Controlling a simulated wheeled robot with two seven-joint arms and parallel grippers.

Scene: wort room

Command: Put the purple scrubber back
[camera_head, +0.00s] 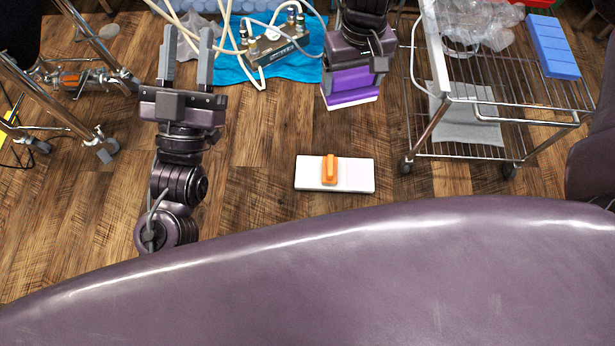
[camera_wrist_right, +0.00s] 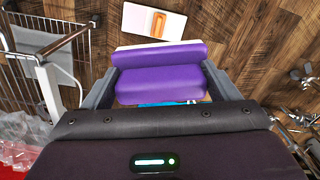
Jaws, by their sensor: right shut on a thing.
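The purple scrubber (camera_head: 350,88) has a purple body with a pale pad along its lower edge. My right gripper (camera_wrist_right: 160,88) is shut on it and holds it up, with a finger on each side in the right wrist view. The scrubber (camera_wrist_right: 160,56) hides part of the floor behind it there. In the head view my right gripper comes in from the top, above the scrubber. My left gripper (camera_head: 188,58) is at the upper left, its two fingers apart with nothing between them.
A white board with an orange handle (camera_head: 330,170) lies on the wooden floor. A wire cart (camera_head: 470,130) stands at the right, with a blue block (camera_head: 553,46) on top. A blue cloth (camera_head: 290,68) with a hose manifold (camera_head: 275,45) lies at the back. Metal frames stand at the left.

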